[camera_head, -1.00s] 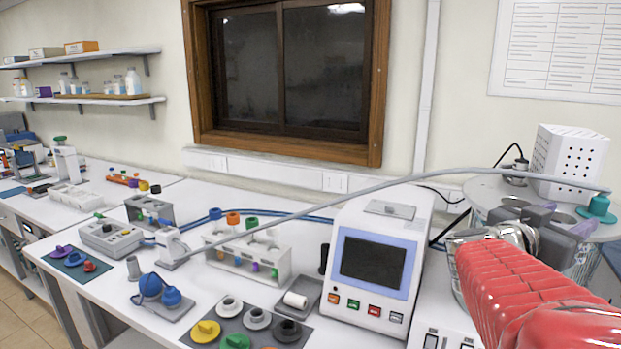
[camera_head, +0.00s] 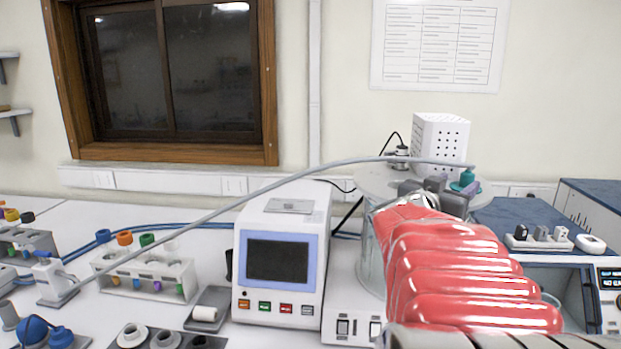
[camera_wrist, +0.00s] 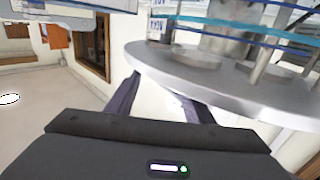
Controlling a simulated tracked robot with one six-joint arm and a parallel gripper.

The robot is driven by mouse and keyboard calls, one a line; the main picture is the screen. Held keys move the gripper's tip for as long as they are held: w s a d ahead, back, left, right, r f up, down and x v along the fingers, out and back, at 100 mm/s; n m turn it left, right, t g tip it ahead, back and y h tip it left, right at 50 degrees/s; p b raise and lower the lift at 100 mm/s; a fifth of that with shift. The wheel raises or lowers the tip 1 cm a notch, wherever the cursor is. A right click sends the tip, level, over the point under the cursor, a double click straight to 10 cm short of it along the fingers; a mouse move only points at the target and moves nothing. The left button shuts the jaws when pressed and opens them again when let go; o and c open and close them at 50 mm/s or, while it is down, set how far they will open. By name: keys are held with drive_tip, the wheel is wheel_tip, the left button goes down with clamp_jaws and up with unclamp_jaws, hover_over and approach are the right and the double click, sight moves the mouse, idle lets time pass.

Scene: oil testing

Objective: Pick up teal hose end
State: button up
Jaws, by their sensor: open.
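The teal hose end (camera_head: 467,180) sits near the right edge of the round metal top of a glass vessel (camera_head: 366,182). A grey hose (camera_head: 300,172) arcs over from a white block on the left bench and reaches it. My gripper (camera_head: 437,193) is just left of and in front of the teal end in the head view; its grey jaws are apart. In the wrist view my gripper (camera_wrist: 165,108) shows two dark purple fingers spread with nothing between them. The round metal plate (camera_wrist: 215,82) is beyond them. I cannot make out the teal end there.
A white perforated box (camera_head: 438,142) stands on the vessel top behind the gripper. A white instrument with a screen (camera_head: 283,262) is left of the vessel. A tube rack (camera_head: 150,278) stands at left.

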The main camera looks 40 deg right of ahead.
sight(465, 176)
drive_tip(key=shift+w+d+r, duration=0.1)
drive_tip(key=shift+w+d, duration=0.1)
drive_tip(key=shift+d, duration=1.05)
drive_tip(key=shift+w+d+r, duration=0.1)
drive_tip(key=shift+w+d, duration=0.05)
drive_tip(key=shift+d, duration=1.1)
drive_tip(key=shift+c, duration=0.5)
clamp_jaws()
drive_tip(key=shift+r, duration=0.1)
wheel_tip(465, 176, up, 18)
